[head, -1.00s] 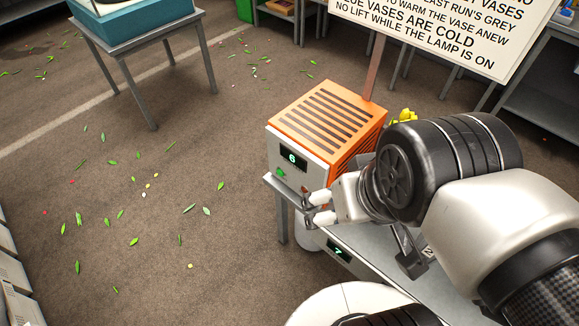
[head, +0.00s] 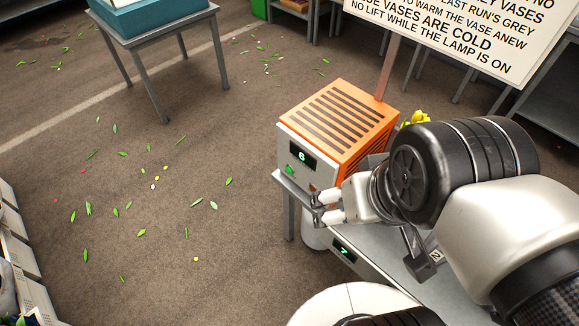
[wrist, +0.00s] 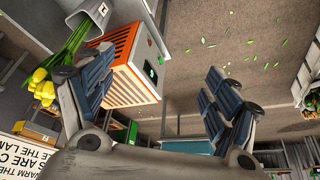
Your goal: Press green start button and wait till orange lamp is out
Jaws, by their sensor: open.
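The orange slatted box (head: 340,115) stands on a grey metal bench. Its pale front panel has a dark display reading 6 (head: 302,156) and the green button (head: 290,170) below it. A small reddish spot (head: 312,188) on the panel is partly behind my fingers; I cannot tell whether it is the lamp or whether it is lit. My gripper (head: 317,207) is open and empty, in front of the panel, right of and below the button, apart from it. In the wrist view the orange box (wrist: 122,62) shows between the spread fingers of my gripper (wrist: 158,65).
A sign (head: 455,35) on a post rises behind the box. A second display reading 7 (head: 343,251) is on the bench front. Open floor with scattered leaves lies left.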

